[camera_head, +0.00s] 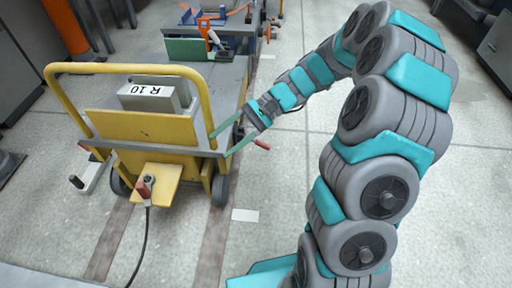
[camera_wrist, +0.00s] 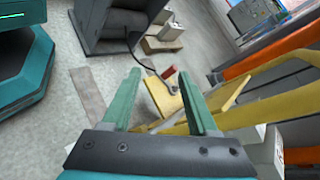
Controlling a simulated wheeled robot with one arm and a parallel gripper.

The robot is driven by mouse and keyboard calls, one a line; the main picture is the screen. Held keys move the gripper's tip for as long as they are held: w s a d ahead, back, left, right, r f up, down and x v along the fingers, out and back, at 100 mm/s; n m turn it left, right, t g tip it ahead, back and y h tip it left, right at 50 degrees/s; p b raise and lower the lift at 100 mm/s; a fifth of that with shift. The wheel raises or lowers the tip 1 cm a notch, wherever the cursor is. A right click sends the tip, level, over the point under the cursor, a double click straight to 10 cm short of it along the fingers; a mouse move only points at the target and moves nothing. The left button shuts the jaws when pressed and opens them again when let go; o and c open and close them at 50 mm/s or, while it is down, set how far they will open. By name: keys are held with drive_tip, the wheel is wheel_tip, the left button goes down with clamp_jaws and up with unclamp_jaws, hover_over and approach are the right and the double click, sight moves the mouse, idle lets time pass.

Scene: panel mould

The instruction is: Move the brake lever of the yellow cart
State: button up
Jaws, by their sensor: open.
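The yellow cart (camera_head: 140,158) stands left of centre in the head view, with a tall tube handle and a grey box marked R 10 on it. In the wrist view this red grip (camera_wrist: 169,72) shows beyond the fingertips, over the yellow plate (camera_wrist: 160,97). My gripper (camera_head: 219,146) is beside the cart's right handle post, its fingers pointing left. It is open and empty, and its two green fingers (camera_wrist: 158,73) are apart. I cannot tell whether a finger touches the post.
A red-ended bar (camera_head: 262,144) sticks out at the cart's right, close to my gripper. A black cable (camera_head: 146,240) runs down from the lever plate. The floor right of the cart is open.

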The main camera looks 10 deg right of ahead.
drive_tip(key=w+d+f+m+t+y+b, duration=0.2)
drive_tip(key=w+d+f+m+y, duration=0.15)
drive_tip(key=w+f, duration=0.3)
drive_tip(key=m+t+b, duration=0.3)
drive_tip(key=m+t, duration=0.7)
approach(256, 144)
drive_tip(key=shift+w+a+f, duration=0.45)
drive_tip(key=shift+w+f, duration=0.1)
drive_tip(key=shift+w, duration=0.05)
drive_tip(key=shift+w+a+f, duration=0.45)
drive_tip(key=shift+w+f, duration=0.1)
drive_tip(key=shift+w, duration=0.1)
drive_tip(key=shift+b+x, duration=0.65)
drive_tip(key=shift+x, duration=3.15)
drive_tip(key=shift+r, duration=0.1)
clamp_jaws()
